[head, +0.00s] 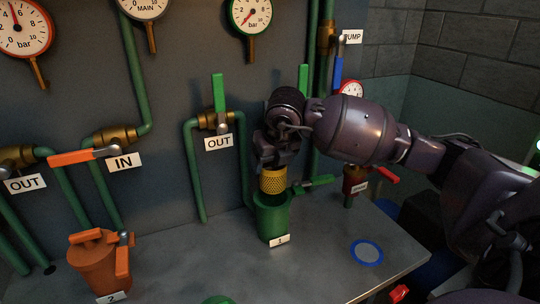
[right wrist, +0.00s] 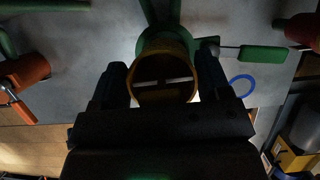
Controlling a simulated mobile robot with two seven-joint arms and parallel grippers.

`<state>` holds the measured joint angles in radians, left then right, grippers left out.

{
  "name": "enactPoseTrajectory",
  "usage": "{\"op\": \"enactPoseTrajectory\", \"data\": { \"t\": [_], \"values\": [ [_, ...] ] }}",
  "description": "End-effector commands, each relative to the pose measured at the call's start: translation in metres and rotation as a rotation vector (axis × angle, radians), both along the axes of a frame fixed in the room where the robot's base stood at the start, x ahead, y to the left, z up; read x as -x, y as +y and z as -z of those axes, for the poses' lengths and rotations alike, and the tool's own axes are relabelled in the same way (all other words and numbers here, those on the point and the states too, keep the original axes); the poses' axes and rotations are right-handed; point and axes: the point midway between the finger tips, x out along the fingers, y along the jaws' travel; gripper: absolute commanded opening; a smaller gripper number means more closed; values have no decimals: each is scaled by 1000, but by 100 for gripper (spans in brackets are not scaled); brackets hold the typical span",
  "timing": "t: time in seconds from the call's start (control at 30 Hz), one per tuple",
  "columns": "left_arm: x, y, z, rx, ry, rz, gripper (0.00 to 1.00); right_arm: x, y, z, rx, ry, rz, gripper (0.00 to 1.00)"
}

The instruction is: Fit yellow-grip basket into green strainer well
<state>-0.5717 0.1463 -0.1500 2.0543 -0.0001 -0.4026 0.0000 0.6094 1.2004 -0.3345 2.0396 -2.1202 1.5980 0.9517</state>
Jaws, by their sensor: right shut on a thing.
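The yellow perforated basket (head: 273,182) hangs upright from my right gripper (head: 272,162), directly over the green strainer well (head: 271,222). Its lower end is at the well's mouth; I cannot tell how far inside it reaches. In the right wrist view the basket's yellow rim (right wrist: 189,70) and a pale crossbar across it sit between the dark fingers of my right gripper (right wrist: 167,85). The green well (right wrist: 158,40) shows behind it there, mostly hidden. The well stands on the grey bench with a label "1" at its foot. My left gripper is not in view.
A green valve handle (head: 314,183) sticks out right of the well. An orange strainer (head: 97,262) labelled "2" stands at left. A blue ring (head: 366,252) marks the bench at right. Green pipes run up the wall behind. The bench between the strainers is clear.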

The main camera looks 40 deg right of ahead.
Motion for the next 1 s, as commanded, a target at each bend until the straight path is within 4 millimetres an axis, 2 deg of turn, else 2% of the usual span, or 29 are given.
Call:
{"op": "enactPoseTrajectory", "data": {
  "t": [0.1,0.3,1.0],
  "values": [
    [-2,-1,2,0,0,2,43,0,0,12,1,2,-1,45],
    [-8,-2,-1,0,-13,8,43,0,0,19,1,0,-1,45],
    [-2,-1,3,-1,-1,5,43,0,0,19,0,-1,0,45]
  ]
}}
